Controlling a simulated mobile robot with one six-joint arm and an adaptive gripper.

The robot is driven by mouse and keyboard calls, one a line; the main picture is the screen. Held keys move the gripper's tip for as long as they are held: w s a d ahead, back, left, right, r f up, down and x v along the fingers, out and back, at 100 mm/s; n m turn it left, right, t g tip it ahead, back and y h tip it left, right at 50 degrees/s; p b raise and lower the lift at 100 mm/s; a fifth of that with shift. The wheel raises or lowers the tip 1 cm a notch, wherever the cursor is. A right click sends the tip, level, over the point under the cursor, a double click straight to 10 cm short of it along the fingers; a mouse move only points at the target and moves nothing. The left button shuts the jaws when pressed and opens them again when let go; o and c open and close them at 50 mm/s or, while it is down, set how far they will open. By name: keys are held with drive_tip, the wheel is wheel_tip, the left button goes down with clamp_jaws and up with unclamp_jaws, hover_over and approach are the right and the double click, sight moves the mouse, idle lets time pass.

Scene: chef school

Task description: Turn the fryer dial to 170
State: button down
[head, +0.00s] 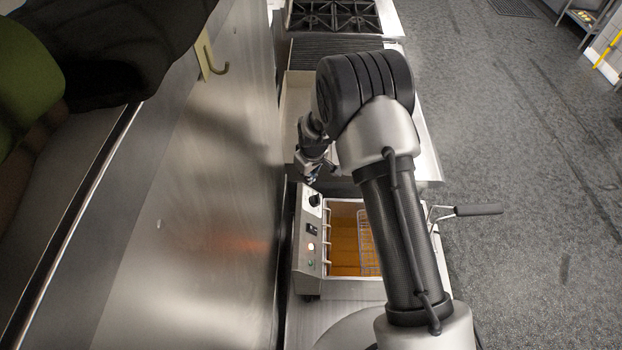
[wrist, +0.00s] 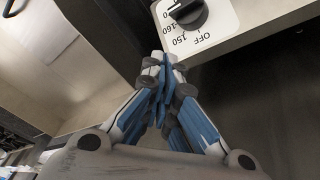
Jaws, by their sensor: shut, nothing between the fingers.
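The fryer dial (head: 315,200) is a black round knob on a white plate at the far end of the fryer's control panel (head: 307,262). In the wrist view the knob (wrist: 190,14) is cut off by the top edge. The labels OFF, 150, 160 and a partly cut label ending in 0 show around it. A pale mark shows on the knob's left side; its exact setting is unclear. My gripper (head: 312,179) is close to the dial's far side in the head view. In the wrist view my gripper (wrist: 162,62) is shut and empty, its tips beside the plate, apart from the knob.
The fryer's oil vat (head: 345,240) holds a wire basket (head: 368,245) whose handle (head: 478,210) sticks out right. A steel wall (head: 215,200) stands close on the left. A stove (head: 335,14) is farther back. The floor (head: 530,150) at right is open.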

wheel_tip(320, 180, up, 8)
drive_tip(key=w+d, duration=0.1)
drive_tip(key=w, duration=0.1)
drive_tip(key=r+n+g+b, duration=0.1)
drive_tip(key=n+g+b, duration=0.2)
drive_tip(key=n, duration=0.6)
hover_over(312, 196)
drive_tip(key=a, duration=0.3)
drive_tip(key=shift+h, duration=0.3)
drive_tip(key=f, duration=0.9)
drive_tip(key=shift+w, duration=0.3)
drive_tip(key=shift+d+f+p, duration=0.45)
drive_tip(key=shift+d+f, duration=0.6)
drive_tip(key=shift+f, duration=0.15)
drive_tip(key=shift+d+f, duration=0.25)
drive_tip(key=shift+f, duration=0.1)
drive_tip(key=shift+f, duration=0.1)
drive_tip(key=shift+w+d+f+b, duration=0.1)
drive_tip(key=shift+d+f+b, duration=0.1)
drive_tip(key=shift+b, duration=0.25)
